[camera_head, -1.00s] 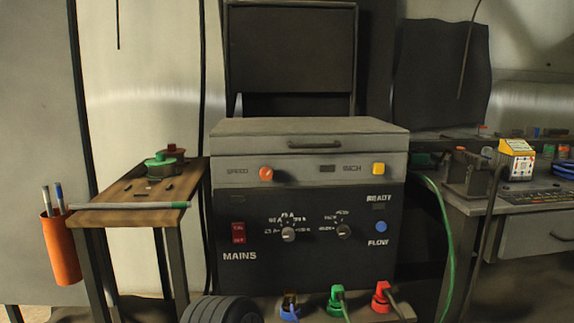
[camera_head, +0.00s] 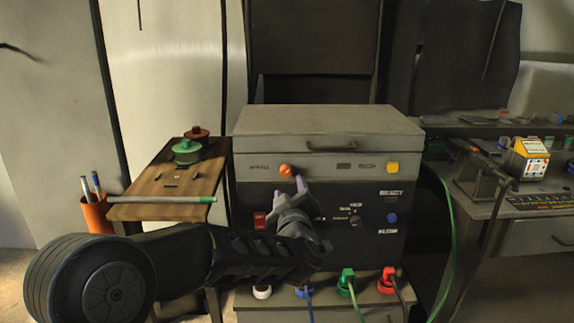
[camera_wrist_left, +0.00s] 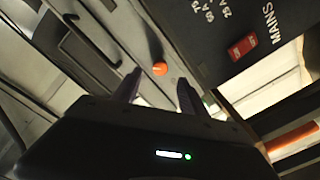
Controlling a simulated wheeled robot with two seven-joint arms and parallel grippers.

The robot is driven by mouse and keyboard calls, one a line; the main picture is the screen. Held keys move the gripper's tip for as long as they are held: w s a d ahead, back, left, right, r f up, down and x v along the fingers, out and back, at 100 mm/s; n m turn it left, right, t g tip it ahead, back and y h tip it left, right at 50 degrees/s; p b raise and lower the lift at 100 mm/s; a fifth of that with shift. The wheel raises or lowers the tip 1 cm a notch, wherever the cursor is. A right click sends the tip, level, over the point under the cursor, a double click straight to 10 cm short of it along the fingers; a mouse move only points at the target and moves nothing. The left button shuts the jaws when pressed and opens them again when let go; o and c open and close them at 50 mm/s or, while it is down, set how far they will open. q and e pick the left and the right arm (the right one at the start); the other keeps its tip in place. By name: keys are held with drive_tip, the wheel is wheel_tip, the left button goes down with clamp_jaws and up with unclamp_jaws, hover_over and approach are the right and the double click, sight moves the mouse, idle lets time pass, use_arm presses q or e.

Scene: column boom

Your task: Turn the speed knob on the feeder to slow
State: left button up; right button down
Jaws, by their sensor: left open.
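The feeder (camera_head: 318,140) is the grey box on top of the dark cabinet. Its round orange speed knob (camera_head: 286,170) sits on the front face, at the left, beside a small blurred label. My left gripper (camera_head: 289,188) is open and empty, with its fingertips just below and in front of the knob. In the left wrist view the orange knob (camera_wrist_left: 160,69) shows between the two finger ends, apparently not touched. The knob's setting is too small to read. My right gripper is not in view.
A yellow button (camera_head: 392,168) is on the feeder's right. The dark cabinet below has a red switch (camera_head: 259,220), a dial (camera_head: 355,219) and a blue button (camera_head: 392,218). A wooden side table (camera_head: 150,205) holds a green-lidded item (camera_head: 187,151). Cables hang at lower right.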

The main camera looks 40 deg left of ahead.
sight(287, 173)
use_arm(q)
drive_tip(key=shift+a+r, duration=0.1)
drive_tip(key=shift+a, duration=0.05)
drive_tip(key=shift+a, duration=0.1)
drive_tip(key=x, duration=0.7)
drive_tip(key=shift+w+a, duration=0.2)
drive_tip(key=shift+w, duration=0.1)
clamp_jaws()
idle(0.4)
